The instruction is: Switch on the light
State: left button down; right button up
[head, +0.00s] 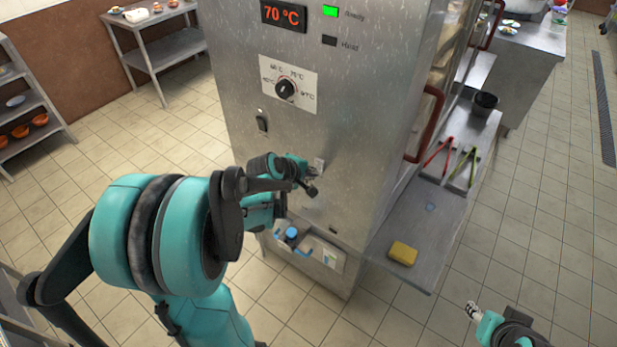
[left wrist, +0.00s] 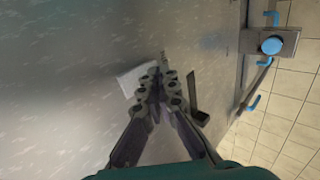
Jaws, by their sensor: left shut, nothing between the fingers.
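A tall steel cabinet (head: 330,110) stands in front of me. A small pale switch plate (head: 319,164) is on its front panel, right by my left gripper (head: 311,184). In the left wrist view the plate (left wrist: 130,80) lies just left of the shut fingertips (left wrist: 160,72), partly behind them. The fingers hold nothing. I cannot tell whether they touch the plate or which way any switch on it is set. A black rocker switch (head: 262,123) sits higher and further left on the panel. My right gripper (head: 472,310) is at the lower right, away from the cabinet.
The panel has a knob (head: 285,88), a 70 °C display (head: 284,16) and a lit green indicator (head: 330,11). A tray with a blue-capped item (head: 291,235) is low on the cabinet. A side shelf holds a yellow sponge (head: 403,253) and tongs (head: 437,152).

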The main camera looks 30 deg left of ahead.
pick_arm(q)
jog(key=shift+w+f, duration=0.2)
jog(key=shift+w, duration=0.15)
jog(key=shift+r, duration=0.15)
